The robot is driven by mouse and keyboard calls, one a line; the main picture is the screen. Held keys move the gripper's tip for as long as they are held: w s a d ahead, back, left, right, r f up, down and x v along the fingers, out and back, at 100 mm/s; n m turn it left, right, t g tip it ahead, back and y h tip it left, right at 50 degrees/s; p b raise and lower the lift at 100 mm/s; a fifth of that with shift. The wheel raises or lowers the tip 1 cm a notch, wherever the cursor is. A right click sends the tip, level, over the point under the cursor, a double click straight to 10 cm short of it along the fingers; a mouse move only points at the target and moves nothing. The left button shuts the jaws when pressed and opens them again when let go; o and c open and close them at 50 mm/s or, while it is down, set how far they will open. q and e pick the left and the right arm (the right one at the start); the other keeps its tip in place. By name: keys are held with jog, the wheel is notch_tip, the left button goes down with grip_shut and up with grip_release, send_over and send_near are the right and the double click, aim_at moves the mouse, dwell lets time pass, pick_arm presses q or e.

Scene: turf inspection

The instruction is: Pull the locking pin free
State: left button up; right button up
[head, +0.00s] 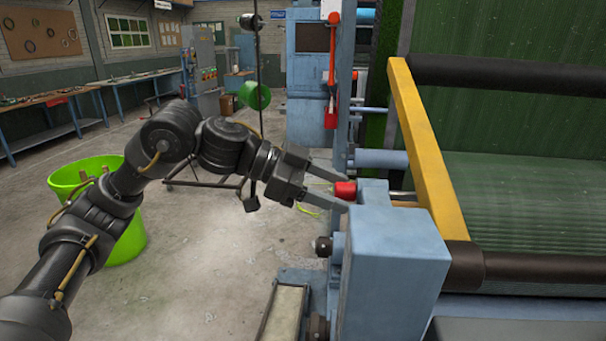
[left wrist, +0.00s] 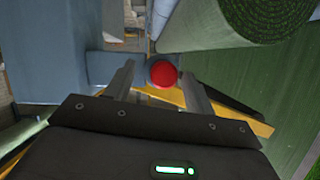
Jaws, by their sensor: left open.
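The locking pin shows as a red round knob (head: 345,190) on the side of a blue machine housing (head: 395,255). It also shows in the left wrist view (left wrist: 163,74), between the two fingers. My left gripper (head: 335,192) is open. Its fingers reach to either side of the red knob, and I cannot tell whether they touch it. The pin's shaft is hidden behind the knob and the housing. My right gripper is in neither view.
A yellow bar (head: 428,150) and dark rollers (head: 510,75) with green turf (head: 530,190) stand right of the housing. A dark round knob (head: 323,246) sticks out below the pin. A bright green bin (head: 75,180) stands at left. Open floor lies between.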

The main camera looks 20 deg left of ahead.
pick_arm(q)
jog(key=shift+w+d+f, duration=0.15)
jog(key=shift+d, duration=0.1)
jog(key=c, duration=1.1)
jog(key=o, duration=0.4)
jog(key=c, duration=0.3)
jog(key=shift+c, duration=0.2)
jog(key=shift+a+f, duration=0.1)
jog(key=shift+a, duration=0.1)
jog(key=shift+s+a, duration=0.2)
jog(key=shift+a, duration=0.65)
jog(key=shift+a, duration=0.1)
